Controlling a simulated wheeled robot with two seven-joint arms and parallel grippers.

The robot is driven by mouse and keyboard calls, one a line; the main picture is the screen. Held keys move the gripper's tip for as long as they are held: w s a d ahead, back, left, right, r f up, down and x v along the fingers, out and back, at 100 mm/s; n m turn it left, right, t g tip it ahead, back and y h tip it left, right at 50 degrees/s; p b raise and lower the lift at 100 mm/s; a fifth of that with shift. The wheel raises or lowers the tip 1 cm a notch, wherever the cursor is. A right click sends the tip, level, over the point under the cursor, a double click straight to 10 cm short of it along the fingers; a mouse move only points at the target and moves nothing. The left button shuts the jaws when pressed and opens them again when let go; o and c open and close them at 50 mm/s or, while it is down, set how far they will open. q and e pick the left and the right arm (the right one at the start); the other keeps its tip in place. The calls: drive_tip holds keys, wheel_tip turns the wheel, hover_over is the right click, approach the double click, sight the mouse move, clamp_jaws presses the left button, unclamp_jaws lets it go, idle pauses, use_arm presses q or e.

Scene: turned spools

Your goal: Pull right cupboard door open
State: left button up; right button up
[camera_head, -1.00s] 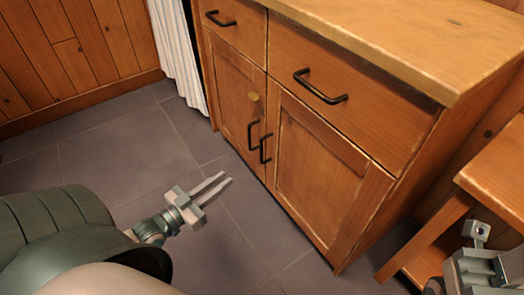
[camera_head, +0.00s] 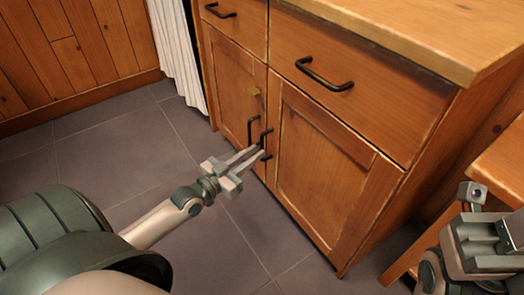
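The right cupboard door (camera_head: 325,165) is a wooden panel and looks shut. Its black bar handle (camera_head: 267,135) stands upright at the door's left edge. My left gripper (camera_head: 259,151) reaches in from the left, with its fingertips at the lower part of this handle. A narrow gap shows between its two fingers, so it looks open. The fingers hide part of the handle, and I cannot tell whether they touch it. Part of my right gripper's body (camera_head: 483,240) shows at the lower right; its fingers cannot be made out.
The left cupboard door (camera_head: 230,85) is also shut, its black handle (camera_head: 252,128) close beside the gripper. Above are drawers with black handles (camera_head: 322,75). A wooden piece of furniture (camera_head: 500,165) stands at the right. The tiled floor (camera_head: 250,235) before the doors is clear.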

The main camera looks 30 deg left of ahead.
use_arm(q)
drive_tip(key=shift+w+d+b, duration=0.2)
drive_tip(key=shift+w+b, duration=0.05)
drive_tip(key=shift+w, duration=0.75)
drive_tip(key=shift+w+d+b, duration=0.2)
drive_tip(key=shift+w+b, duration=0.05)
drive_tip(key=shift+w, duration=0.75)
drive_tip(key=shift+c, duration=0.3)
clamp_jaws()
